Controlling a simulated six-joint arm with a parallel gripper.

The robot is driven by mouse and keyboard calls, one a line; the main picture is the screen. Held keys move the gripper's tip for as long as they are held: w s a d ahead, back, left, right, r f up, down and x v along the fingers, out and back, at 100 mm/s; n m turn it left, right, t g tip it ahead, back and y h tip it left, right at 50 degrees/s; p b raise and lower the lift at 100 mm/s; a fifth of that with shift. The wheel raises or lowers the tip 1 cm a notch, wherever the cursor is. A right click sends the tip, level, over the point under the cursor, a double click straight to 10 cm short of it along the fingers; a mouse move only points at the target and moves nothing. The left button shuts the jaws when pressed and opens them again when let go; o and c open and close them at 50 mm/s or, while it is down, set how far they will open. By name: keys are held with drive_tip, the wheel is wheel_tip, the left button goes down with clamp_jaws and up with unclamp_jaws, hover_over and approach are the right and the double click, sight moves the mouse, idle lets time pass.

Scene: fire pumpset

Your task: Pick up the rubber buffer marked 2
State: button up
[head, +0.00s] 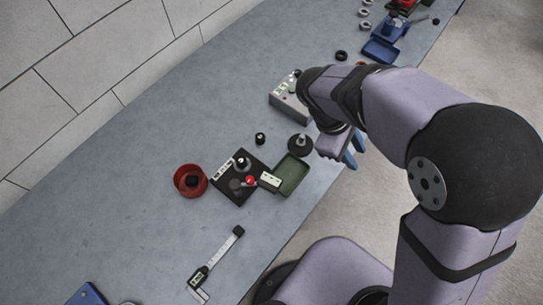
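No marking 2 is legible, so I cannot tell which piece is the rubber buffer marked 2. Candidates in the head view are a small black cylinder (260,138) standing alone on the bench and a wider black round piece with a stud on top (300,146) to its right. Another small black piece (192,181) lies in a red round dish (180,190). My gripper (353,151) hangs right of the wider piece, near the bench's front edge. Its two blue fingers look apart, with nothing visible between them. My arm hides part of the bench there.
A black square plate (228,193) holds small parts, beside a green tray (299,170). A grey box (285,101) stands behind my gripper. A digital caliper (217,262) lies nearer. The bench's left side is mostly clear.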

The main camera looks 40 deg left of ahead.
drive_tip(key=s+a+f+n+t+b, duration=0.3)
drive_tip(key=a+f+n, duration=0.15)
drive_tip(key=a, duration=0.45)
drive_tip(key=n+t+y+b, duration=0.5)
drive_tip(key=n+b, duration=0.1)
drive_tip(key=n, duration=0.4)
approach(238, 165)
drive_tip(key=w, duration=0.1)
drive_tip(key=w+f, duration=0.1)
drive_tip(key=w, duration=0.1)
drive_tip(key=w+a, duration=0.1)
drive_tip(key=w, duration=0.1)
drive_tip(key=shift+w+f, duration=0.15)
drive_tip(key=shift+f, duration=0.15)
drive_tip(key=s, duration=0.1)
drive_tip(key=s+f+n+t+b, duration=0.1)
drive_tip(key=s, duration=0.1)
drive_tip(key=shift+s+a+f+n, duration=0.1)
drive_tip(key=shift+s+a+n, duration=0.05)
drive_tip(key=shift+s+n, duration=0.1)
drive_tip(key=shift+s+d+t+b, duration=0.3)
drive_tip(key=shift+d+t+b, duration=0.1)
drive_tip(key=shift+t, duration=0.3)
drive_tip(key=shift+p+x, duration=0.95)
drive_tip(key=shift+x, duration=2.75)
drive_tip(key=shift+d, duration=0.15)
clamp_jaws()
